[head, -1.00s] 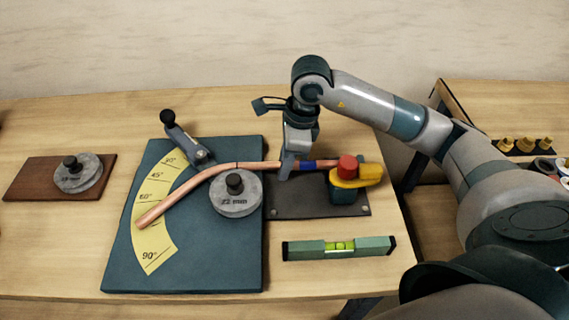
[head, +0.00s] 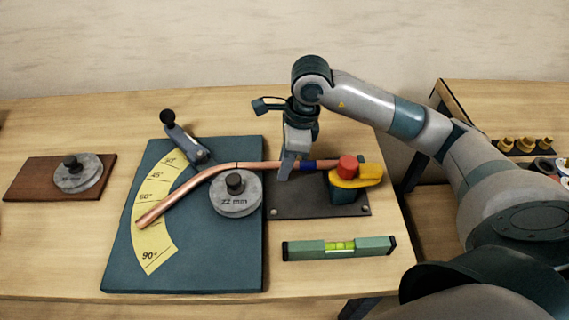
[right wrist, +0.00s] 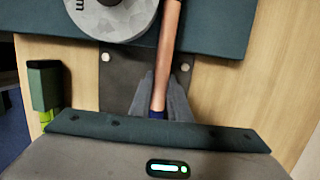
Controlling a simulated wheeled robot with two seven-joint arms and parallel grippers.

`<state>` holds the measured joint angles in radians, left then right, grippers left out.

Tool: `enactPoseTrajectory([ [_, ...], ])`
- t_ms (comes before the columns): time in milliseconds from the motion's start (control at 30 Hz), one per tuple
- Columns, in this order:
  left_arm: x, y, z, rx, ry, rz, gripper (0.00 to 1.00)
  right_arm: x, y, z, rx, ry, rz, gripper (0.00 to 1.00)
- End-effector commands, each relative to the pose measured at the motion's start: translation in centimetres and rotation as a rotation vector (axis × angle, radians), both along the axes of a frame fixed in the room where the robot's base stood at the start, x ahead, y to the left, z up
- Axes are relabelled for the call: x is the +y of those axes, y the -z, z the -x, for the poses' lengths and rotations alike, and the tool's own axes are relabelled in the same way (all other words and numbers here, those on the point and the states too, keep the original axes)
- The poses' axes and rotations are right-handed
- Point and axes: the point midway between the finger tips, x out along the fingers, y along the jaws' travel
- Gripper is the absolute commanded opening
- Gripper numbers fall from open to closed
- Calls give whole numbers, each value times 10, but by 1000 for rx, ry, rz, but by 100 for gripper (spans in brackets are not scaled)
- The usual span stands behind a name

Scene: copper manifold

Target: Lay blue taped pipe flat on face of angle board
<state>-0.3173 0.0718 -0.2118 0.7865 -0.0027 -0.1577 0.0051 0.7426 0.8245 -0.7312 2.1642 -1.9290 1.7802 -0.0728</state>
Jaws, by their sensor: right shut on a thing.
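The copper pipe (head: 262,165) has a blue tape band (head: 308,166) near its right end. It runs left past the round 22 mm former (head: 236,194) and bends down across the yellow angle scale (head: 160,190) of the teal angle board (head: 210,270). My right gripper (head: 287,174) is shut on the pipe just left of the tape. The right wrist view shows the pipe (right wrist: 168,50) between the fingers (right wrist: 160,97), with the tape (right wrist: 158,114) close to the palm. I cannot tell whether the pipe touches the board. My left gripper is not in view.
A clamp with a yellow lever (head: 358,177) and red knob (head: 347,166) stands at the pipe's right end on a dark plate (head: 300,208). A green level (head: 339,248) lies in front. A black-knobbed arm (head: 187,142) sits behind the scale. Another former (head: 79,180) rests on a brown board (head: 30,180).

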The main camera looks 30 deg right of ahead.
Motion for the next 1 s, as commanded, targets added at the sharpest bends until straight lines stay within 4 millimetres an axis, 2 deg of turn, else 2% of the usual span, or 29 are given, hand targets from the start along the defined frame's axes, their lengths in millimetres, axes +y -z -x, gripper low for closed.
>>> enactPoseTrajectory([
  [133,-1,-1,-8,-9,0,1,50,0,-1,0,-1,0,0,0],
  [333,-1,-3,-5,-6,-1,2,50,0,-5,0,-1,0,0,0],
  [1000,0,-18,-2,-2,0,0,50,0,-38,-1,-2,0,0,0],
])
